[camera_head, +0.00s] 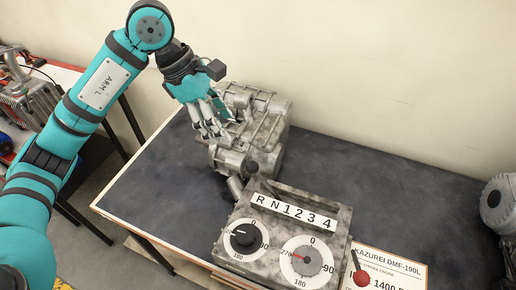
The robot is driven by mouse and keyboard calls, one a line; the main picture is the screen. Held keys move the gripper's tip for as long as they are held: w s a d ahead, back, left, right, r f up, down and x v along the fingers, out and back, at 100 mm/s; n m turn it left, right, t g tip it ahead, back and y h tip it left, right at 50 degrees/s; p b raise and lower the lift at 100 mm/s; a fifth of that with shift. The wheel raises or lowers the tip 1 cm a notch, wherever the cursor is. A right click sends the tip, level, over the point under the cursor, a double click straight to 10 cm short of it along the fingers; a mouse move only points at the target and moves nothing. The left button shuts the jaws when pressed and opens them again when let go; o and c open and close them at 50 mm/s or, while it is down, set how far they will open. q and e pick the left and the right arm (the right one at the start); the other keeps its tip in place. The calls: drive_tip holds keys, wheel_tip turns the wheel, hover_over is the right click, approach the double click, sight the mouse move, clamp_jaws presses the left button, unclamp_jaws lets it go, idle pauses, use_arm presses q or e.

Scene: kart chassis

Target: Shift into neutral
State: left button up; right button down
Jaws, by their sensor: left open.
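A grey metal gear unit (265,125) stands at the back of the dark bench. In front of it is a mottled grey box with a strip (295,212) lettered R N 1 2 3 4. The box has a left dial with a black knob (244,237) and a right dial with a grey knob (307,262) and a red pointer aimed to the left. A red ball (362,278) on a thin dark stem shows right of the box. My left gripper (216,128) is open at the gear unit's left side; I cannot tell whether it touches. My right gripper is out of view.
The bench top (390,185) is clear to the right of the gear unit. A white sign (400,265) lies at the front right. A grey round machine part (497,200) is at the right edge. Another bench with machinery (30,100) stands at the left.

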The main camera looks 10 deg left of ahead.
use_arm(q)
drive_tip(key=p, duration=0.1)
approach(250, 163)
drive_tip(key=p+x, duration=0.2)
drive_tip(key=x, duration=0.9)
drive_tip(key=shift+s, duration=0.1)
drive_tip(key=shift+d+f, duration=0.15)
drive_tip(key=shift+f, duration=0.25)
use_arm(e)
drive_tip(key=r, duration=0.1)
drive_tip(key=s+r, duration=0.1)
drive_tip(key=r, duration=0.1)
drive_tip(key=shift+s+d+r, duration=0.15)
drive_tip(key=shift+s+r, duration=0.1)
use_arm(q)
drive_tip(key=c, duration=1.1)
clamp_jaws()
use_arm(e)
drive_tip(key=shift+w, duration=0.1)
use_arm(q)
drive_tip(key=shift+d+r, duration=0.1)
